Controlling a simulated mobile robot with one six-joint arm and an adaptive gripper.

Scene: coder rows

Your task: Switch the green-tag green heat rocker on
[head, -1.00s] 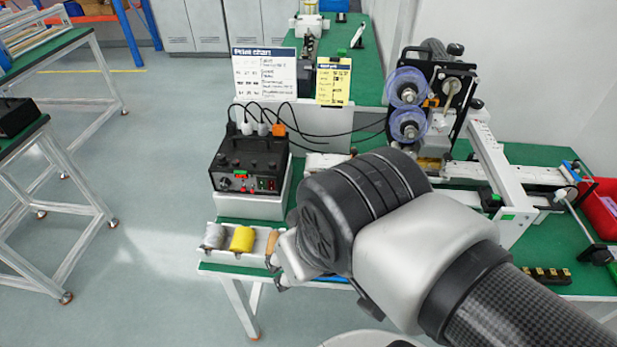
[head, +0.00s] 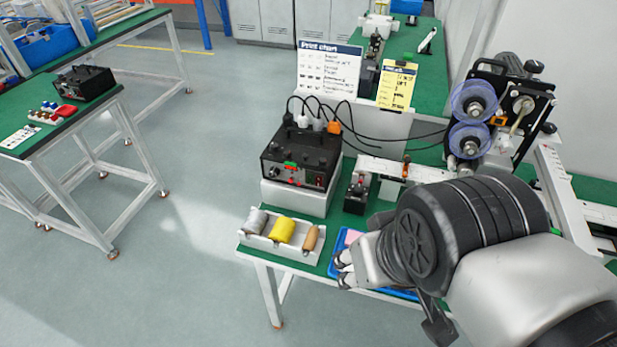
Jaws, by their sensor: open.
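A black control box (head: 300,158) with a handle stands on a white block on the green bench, its front panel facing me. A small green tag (head: 291,166) shows at the upper front of the panel, with small knobs and a reddish rocker (head: 319,180) near it. The lettering and each rocker's position are too small to read. My gripper (head: 343,268) is open, low at the bench's front edge, in front and to the right of the box, apart from it. My wrist hides part of the bench.
A white tray with grey, yellow and brown spools (head: 282,231) lies in front of the box. A small black device (head: 358,192) stands to its right. Cables rise behind the box to plugs below a print chart (head: 328,69). A second black box (head: 83,82) sits on the left table.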

